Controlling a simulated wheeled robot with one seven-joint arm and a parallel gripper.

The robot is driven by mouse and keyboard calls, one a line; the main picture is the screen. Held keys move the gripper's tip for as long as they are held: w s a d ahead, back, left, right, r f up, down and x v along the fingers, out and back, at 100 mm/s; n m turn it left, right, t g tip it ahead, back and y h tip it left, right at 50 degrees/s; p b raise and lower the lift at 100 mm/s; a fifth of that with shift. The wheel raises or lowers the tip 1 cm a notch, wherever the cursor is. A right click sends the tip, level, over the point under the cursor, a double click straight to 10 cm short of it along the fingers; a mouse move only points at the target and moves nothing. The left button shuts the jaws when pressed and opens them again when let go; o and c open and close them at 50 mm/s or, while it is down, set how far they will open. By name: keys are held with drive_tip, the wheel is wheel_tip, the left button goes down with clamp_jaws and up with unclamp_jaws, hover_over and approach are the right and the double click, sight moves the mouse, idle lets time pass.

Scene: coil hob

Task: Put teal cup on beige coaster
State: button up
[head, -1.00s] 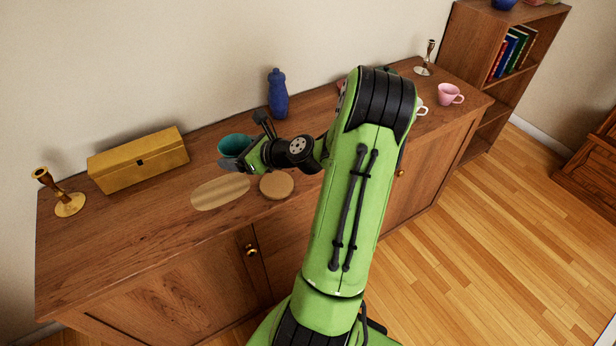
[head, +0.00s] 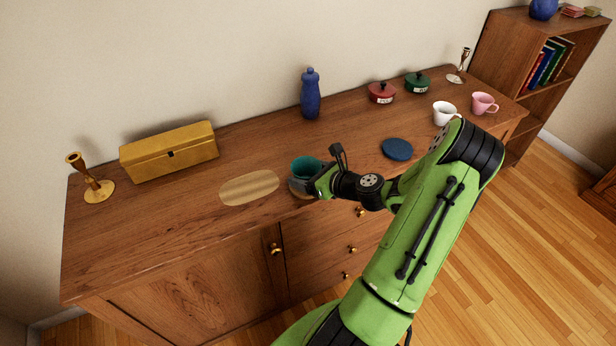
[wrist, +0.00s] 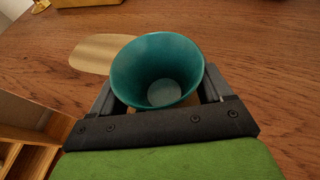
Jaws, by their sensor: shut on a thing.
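The teal cup (head: 306,167) is upright, and my gripper (head: 304,182) is shut on it. The cup also fills the middle of the wrist view (wrist: 158,75), where its open mouth and empty inside show between the two fingers. The round beige coaster (head: 302,196) lies under the cup and gripper in the head view, mostly hidden by them.
A pale oval wooden mat (head: 249,187) lies just left of the cup. A blue coaster (head: 397,149) lies to the right. A blue bottle (head: 310,95) and a yellow box (head: 169,151) stand behind. A white cup (head: 445,113) and pink cup (head: 484,103) stand far right.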

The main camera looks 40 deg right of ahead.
drive_tip(key=shift+r, duration=0.1)
drive_tip(key=o, duration=1.1)
drive_tip(key=shift+c, duration=0.2)
drive_tip(key=shift+r, duration=0.15)
drive_tip(key=a+p+v, duration=0.1)
drive_tip(key=p+v, duration=0.2)
drive_tip(key=v, duration=0.9)
drive_tip(key=w+a+r+n+g+y, duration=0.15)
drive_tip(key=a+n+g, duration=0.25)
drive_tip(key=a+n, duration=0.45)
drive_tip(key=w+a+r+n+g+y, duration=0.1)
drive_tip(key=w+a+r+n+g, duration=0.2)
drive_tip(key=a+n, duration=0.5)
drive_tip(key=s+a+r+n+h, duration=0.2)
drive_tip(key=s+a+r+n, duration=0.3)
drive_tip(key=n, duration=0.4)
drive_tip(key=s+a+r+n+h, duration=0.1)
drive_tip(key=s+a+r+n, duration=0.3)
drive_tip(key=s+r+n, duration=0.2)
drive_tip(key=s+n, duration=0.2)
drive_tip(key=n, duration=0.1)
drive_tip(key=shift+a+g+h, duration=0.35)
drive_tip(key=shift+a+g, duration=0.05)
